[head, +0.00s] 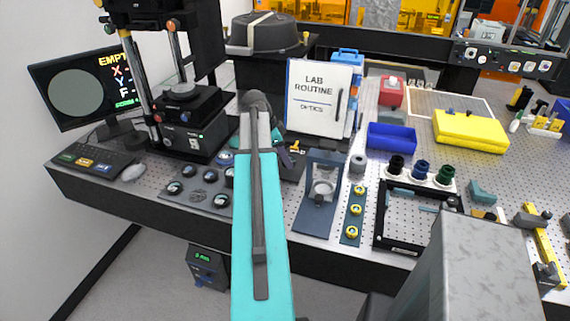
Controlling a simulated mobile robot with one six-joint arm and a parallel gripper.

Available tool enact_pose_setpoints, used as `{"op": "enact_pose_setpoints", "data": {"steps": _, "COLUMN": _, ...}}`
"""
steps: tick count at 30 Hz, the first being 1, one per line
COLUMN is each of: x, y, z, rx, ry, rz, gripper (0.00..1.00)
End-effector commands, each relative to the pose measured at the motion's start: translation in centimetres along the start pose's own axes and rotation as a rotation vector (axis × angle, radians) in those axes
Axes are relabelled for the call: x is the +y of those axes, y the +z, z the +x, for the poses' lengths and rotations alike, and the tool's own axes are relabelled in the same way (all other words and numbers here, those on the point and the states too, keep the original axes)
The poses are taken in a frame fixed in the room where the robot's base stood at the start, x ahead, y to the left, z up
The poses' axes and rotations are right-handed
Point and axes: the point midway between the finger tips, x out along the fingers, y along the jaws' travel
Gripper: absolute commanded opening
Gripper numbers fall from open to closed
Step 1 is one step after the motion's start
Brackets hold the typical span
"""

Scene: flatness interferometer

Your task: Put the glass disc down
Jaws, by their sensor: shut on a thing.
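My gripper (286,158) shows only in part beyond the end of my teal arm, near the front of the bench and left of the dark blue stand. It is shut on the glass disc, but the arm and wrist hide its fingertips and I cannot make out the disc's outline. The dark blue stand (318,212) has a pale round seat in its middle. The interferometer (190,135) stands at the left with a small round grey part above its black base. The monitor (75,88) beside it shows a grey circle and text starting "EMPT".
A plate with several knobs (195,190) lies left of my arm. The lab routine board (320,97) stands behind the gripper. A strip with yellow rings (351,232) and a black frame (378,238) lie to the right. A blue bin (391,138) and yellow case (470,132) stand farther back.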

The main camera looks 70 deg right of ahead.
Motion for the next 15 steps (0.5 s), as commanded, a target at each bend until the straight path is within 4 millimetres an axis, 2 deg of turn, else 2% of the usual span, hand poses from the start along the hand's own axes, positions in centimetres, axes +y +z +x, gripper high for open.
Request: {"op": "enact_pose_setpoints", "data": {"steps": 15, "x": 0.0, "y": 1.2, "z": 2.9, "rx": 0.0, "ry": 0.0, "rz": 0.0, "gripper": 0.16}}
